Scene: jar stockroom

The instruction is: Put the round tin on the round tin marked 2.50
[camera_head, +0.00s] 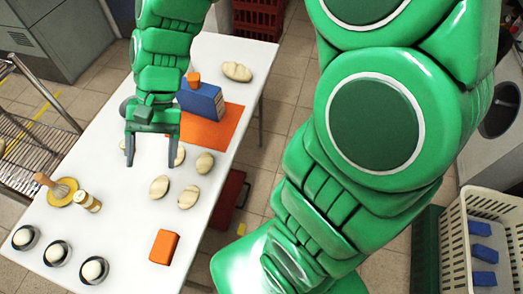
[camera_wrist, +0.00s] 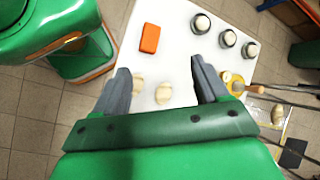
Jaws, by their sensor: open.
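Three dark round tins with pale round contents stand at the near left of the white table, in the head view at left (camera_head: 25,237), middle (camera_head: 57,253) and right (camera_head: 93,270). They also show at the top of the wrist view (camera_wrist: 201,23). I cannot read a 2.50 mark on any of them. A grey round thing (camera_head: 126,108) is partly hidden behind my gripper; I cannot tell what it is. My gripper (camera_head: 151,160) points down over the table, open and with nothing between its fingers. In the wrist view its fingers (camera_wrist: 160,68) are wide apart, with the tins beyond them.
Several pale loaves (camera_head: 188,197) lie near my gripper. A white crate (camera_head: 455,232) stands right.

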